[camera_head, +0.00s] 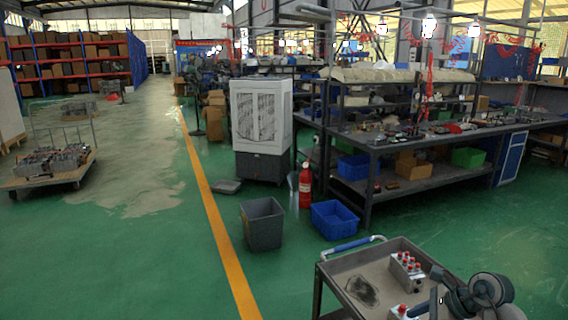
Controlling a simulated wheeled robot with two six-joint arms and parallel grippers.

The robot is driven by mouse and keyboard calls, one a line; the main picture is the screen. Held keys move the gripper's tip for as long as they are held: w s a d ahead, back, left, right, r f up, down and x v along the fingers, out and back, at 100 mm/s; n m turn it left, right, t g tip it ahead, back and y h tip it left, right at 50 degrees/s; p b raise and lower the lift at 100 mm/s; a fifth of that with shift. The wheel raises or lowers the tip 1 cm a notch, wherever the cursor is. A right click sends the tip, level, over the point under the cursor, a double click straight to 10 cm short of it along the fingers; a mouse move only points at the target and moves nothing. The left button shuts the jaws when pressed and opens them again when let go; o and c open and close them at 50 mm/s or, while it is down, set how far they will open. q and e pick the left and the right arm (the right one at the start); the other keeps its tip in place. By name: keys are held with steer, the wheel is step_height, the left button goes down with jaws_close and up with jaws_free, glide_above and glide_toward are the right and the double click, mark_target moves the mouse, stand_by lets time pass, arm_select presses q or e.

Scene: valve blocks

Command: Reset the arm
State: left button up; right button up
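My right arm shows at the bottom right, folded over the right side of a grey cart (385,256). The part around my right gripper (438,300) is small, dark and partly cut off, so its fingers cannot be made out. A metal valve block (405,270) with several red caps stands on the cart top, behind and left of the arm. A second block (402,313) with a red cap shows at the bottom edge, mostly cut off. My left arm and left gripper are not in view.
A blue cart handle (350,245) is at the cart's far left. Behind the cart are a grey bin (262,224), a blue crate (334,219) and a red fire extinguisher (305,187). A long workbench (370,145) stands behind.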

steer(key=s+a+r+m+t+y, duration=0.3)
steer(key=a+r+m+t+y, duration=0.4)
steer(key=a+r+m+t, duration=0.4)
steer(key=s+d+f+m+h, duration=0.35)
steer(key=m+h, duration=0.25)
steer(key=m, duration=0.4)
steer(key=s+d+f+m+h, duration=0.25)
steer(key=d+m+h, duration=0.35)
steer(key=m, duration=0.4)
steer(key=s+d+f+m+h, duration=0.35)
steer(key=m+h, duration=0.35)
steer(key=m, duration=0.3)
steer(key=s+a+f+m+g+y, duration=0.2)
steer(key=s+a+f+m+g, duration=0.15)
steer(key=s+f+g, duration=0.5)
steer(key=s+a+f+m+g+y, duration=0.25)
steer(key=s+f+m, duration=0.2)
steer(key=s, duration=0.65)
step_height(320, 180, down, 31)
steer(key=s+d+g, duration=0.1)
steer(key=d+g, duration=0.1)
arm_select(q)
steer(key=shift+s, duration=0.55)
arm_select(e)
steer(key=s+d+f, duration=0.1)
steer(key=s+f, duration=1.6)
steer(key=f, duration=0.1)
steer(key=shift+s+d+f+g, duration=0.15)
steer(key=shift+s+f+g, duration=0.15)
steer(key=shift+s+g, duration=0.1)
